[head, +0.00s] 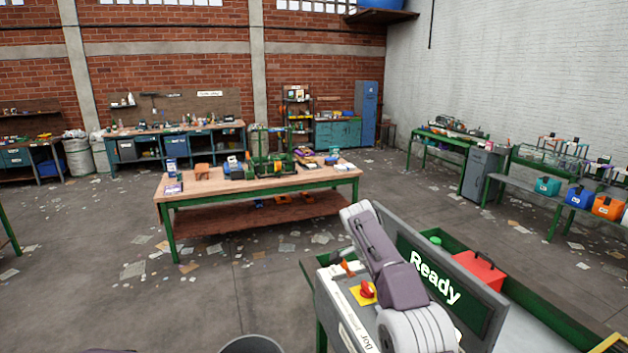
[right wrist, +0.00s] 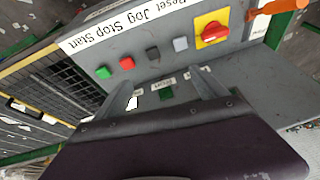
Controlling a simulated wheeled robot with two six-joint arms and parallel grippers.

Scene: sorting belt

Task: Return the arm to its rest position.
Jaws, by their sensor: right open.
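My right arm (head: 390,265) rises from the lower right of the head view, bent in front of the control box and the "Ready" screen. Its gripper cannot be made out there. In the right wrist view my right gripper (right wrist: 165,90) has its two fingers spread, with nothing between them. It points at the control panel (right wrist: 140,47), which has a green button (right wrist: 103,73), a red button (right wrist: 127,63), a black button, a grey button and a red knob (right wrist: 212,32) on a yellow plate. I see no contact with the buttons. My left gripper is not in view.
The "Ready" screen (head: 437,279) stands beside the green-edged belt (head: 545,325), with a red box (head: 478,272) behind it. A round bin (head: 250,345) is at the bottom edge. A cluttered workbench (head: 262,187) stands ahead, with open floor before it.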

